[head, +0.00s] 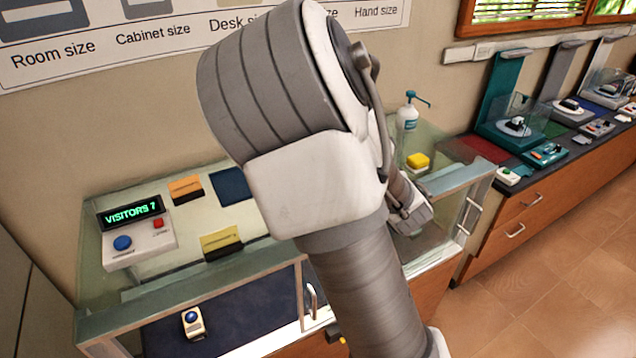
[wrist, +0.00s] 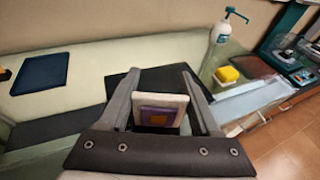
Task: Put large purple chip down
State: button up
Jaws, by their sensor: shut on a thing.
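The large purple chip (wrist: 160,116) shows in the wrist view as a pale square plate with a purple square and a small light patch on its face. It stands upright between the fingers of my gripper (wrist: 163,100), which is shut on it. The chip is over or near a dark pad (wrist: 150,78) on the glass counter; I cannot tell whether it touches the surface. In the head view my gripper (head: 410,215) is at the counter's right part, largely behind my arm, and the chip is hidden.
The glass display counter (head: 130,285) carries a visitor-counter box (head: 135,235), an orange block (head: 186,190), a yellow block (head: 221,243), a dark blue pad (head: 232,186), a yellow sponge-like block (head: 418,160) and a pump bottle (head: 408,115). A side counter (head: 540,180) with exhibits stands right.

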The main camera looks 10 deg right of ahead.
jog(key=shift+w+a+f+p, duration=0.15)
jog(key=shift+w+a+f, duration=0.65)
jog(key=shift+a+f, duration=0.65)
jog(key=shift+w+a+f+p, duration=0.15)
jog(key=shift+w+a+f, duration=0.65)
jog(key=shift+a+f, duration=0.65)
jog(key=shift+w+a+f+p, duration=0.15)
jog(key=shift+w+a+f, duration=0.8)
jog(key=shift+f, duration=0.9)
jog(key=shift+s+a, duration=0.1)
jog(key=shift+s, duration=0.05)
jog(key=shift+f, duration=0.15)
jog(key=o, duration=1.4)
jog(key=shift+r, duration=0.2)
